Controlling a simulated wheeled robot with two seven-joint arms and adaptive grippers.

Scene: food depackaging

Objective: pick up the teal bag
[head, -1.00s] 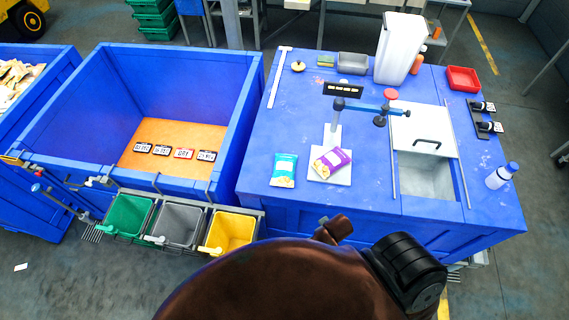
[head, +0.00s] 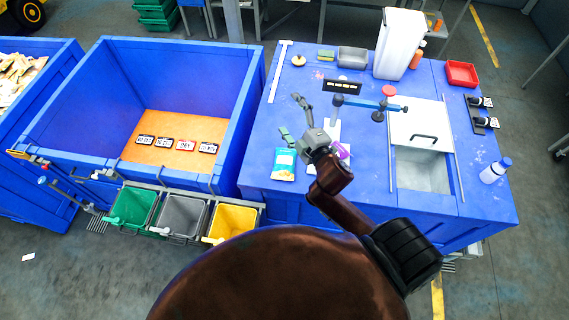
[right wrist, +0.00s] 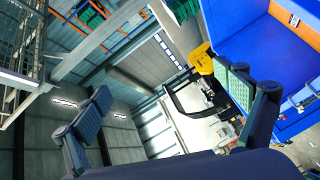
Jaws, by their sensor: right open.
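The teal bag (head: 284,168) lies flat on the blue table near its front left edge, in the head view. My right gripper (head: 292,119) is above the table just behind and above the teal bag in the picture, with its fingers spread wide and nothing between them. In the right wrist view the open fingers (right wrist: 171,96) show against the hall and ceiling, and the bag is not in that view. My left gripper is not in view.
A purple bag (head: 343,151) on the pale plate is partly hidden by my right gripper. A stand with a blue arm (head: 370,104), a sink (head: 424,178) and a white bin (head: 399,45) are to the right. Green, grey and yellow bins (head: 232,222) hang at the left.

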